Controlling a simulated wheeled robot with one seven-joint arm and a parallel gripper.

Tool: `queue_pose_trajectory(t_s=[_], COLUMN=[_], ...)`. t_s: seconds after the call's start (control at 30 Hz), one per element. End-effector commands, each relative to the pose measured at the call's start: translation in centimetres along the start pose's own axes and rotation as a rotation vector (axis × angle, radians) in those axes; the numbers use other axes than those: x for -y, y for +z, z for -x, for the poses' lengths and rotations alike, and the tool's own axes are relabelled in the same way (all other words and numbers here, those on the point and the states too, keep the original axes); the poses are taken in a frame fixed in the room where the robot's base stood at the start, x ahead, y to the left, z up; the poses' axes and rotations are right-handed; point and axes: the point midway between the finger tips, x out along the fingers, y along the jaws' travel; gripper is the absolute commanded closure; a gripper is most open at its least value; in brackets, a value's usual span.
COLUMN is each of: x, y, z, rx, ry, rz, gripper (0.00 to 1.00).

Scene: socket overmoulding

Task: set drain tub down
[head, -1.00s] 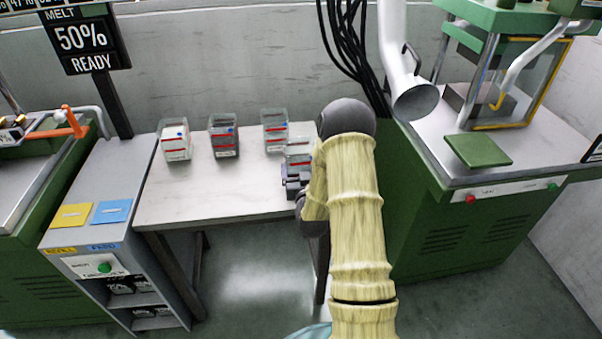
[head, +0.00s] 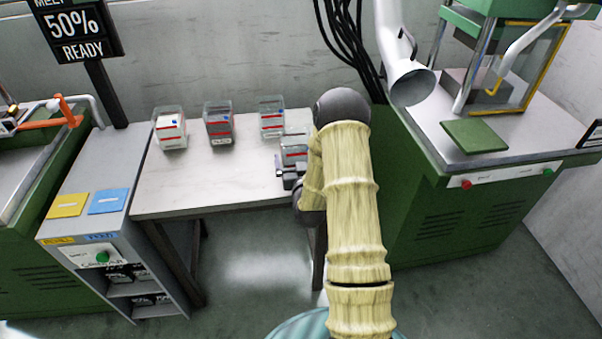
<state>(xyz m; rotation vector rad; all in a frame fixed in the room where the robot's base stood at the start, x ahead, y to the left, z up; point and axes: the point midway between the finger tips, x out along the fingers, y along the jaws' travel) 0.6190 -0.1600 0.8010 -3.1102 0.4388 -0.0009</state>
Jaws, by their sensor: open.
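Several clear tubs with red-striped labels stand on the pale table. One tub (head: 169,129) is at the left, one with dark contents (head: 219,124) is beside it, and one (head: 271,118) is at the back right. A fourth tub (head: 294,148) stands at the table's right, just beyond my gripper (head: 287,172). My gripper is open; its dark fingers are at the near side of this tub, and I cannot tell whether they touch it. My arm hides the table's right end. I cannot read which label says drain.
The table (head: 215,182) is clear at its front and middle. A grey cabinet (head: 112,165) with yellow and blue pads stands left. A green machine (head: 470,215) with a white duct (head: 408,80) above it is close at the right of my arm.

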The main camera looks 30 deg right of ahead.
Motion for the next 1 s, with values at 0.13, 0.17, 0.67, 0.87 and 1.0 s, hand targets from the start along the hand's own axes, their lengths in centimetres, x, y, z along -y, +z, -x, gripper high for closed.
queue_pose_trajectory(t_s=[0.13,0.17,0.67,0.87,1.0], x=[0.0,0.0,0.0,0.0,0.0], y=[0.2,0.2,0.2,0.1,0.1], z=[2.0,2.5,11.0,11.8,11.8], rx=[0.004,0.005,0.004,0.002,0.002], ry=[-0.001,-0.001,-0.001,-0.001,0.000], rz=[0.001,0.001,0.000,0.000,0.000], gripper=[0.00,0.00,0.00,0.00,0.00])
